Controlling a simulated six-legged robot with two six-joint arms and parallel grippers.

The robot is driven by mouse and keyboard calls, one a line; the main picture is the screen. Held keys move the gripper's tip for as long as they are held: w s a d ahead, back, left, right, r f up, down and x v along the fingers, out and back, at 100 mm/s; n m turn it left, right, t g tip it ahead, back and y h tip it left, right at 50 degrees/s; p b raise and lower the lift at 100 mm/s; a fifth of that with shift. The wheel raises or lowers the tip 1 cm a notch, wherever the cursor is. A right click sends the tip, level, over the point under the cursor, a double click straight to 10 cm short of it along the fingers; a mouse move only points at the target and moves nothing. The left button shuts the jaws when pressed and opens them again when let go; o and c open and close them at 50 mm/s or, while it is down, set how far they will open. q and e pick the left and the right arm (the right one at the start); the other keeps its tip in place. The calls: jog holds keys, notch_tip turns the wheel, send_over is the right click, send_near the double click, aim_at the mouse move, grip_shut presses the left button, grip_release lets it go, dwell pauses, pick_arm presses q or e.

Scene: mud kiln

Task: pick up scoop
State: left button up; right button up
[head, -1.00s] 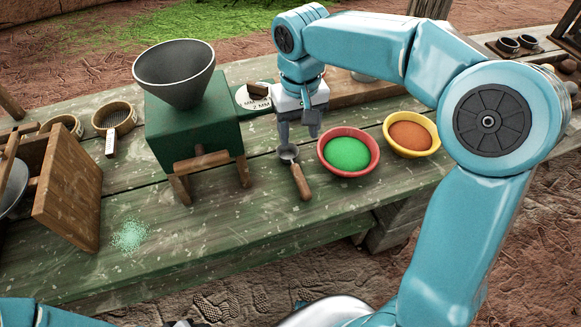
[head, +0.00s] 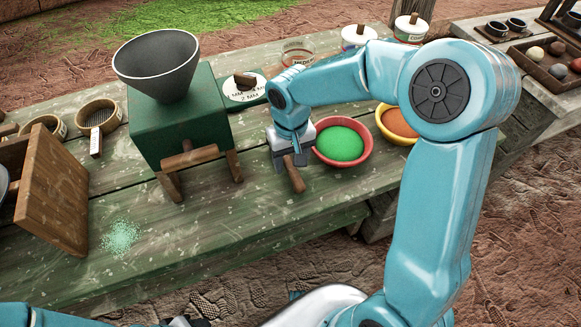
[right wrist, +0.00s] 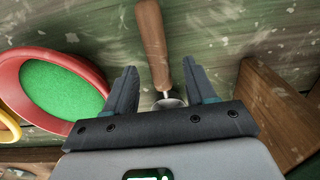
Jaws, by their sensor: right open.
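The scoop (head: 295,178) lies on the green wooden bench with its brown handle toward the front edge. My right gripper (head: 290,160) is down over it in the head view and hides its metal bowl. In the right wrist view the scoop's wooden handle (right wrist: 153,45) runs between the two open fingers of the right gripper (right wrist: 161,88). A finger stands on each side with a gap to the metal neck, and part of the bowl is hidden by the gripper body. Only part of my left arm shows at the lower left; its gripper is out of view.
A red bowl of green powder (head: 370,150) stands close right of the right gripper, with a yellow-rimmed bowl of orange powder (head: 382,127) beyond. A green box with a grey funnel (head: 160,68) stands to the left. The bench front is mostly clear, with some spilled green powder (head: 120,237).

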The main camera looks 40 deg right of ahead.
jog(key=shift+f, duration=1.4)
grip_shut()
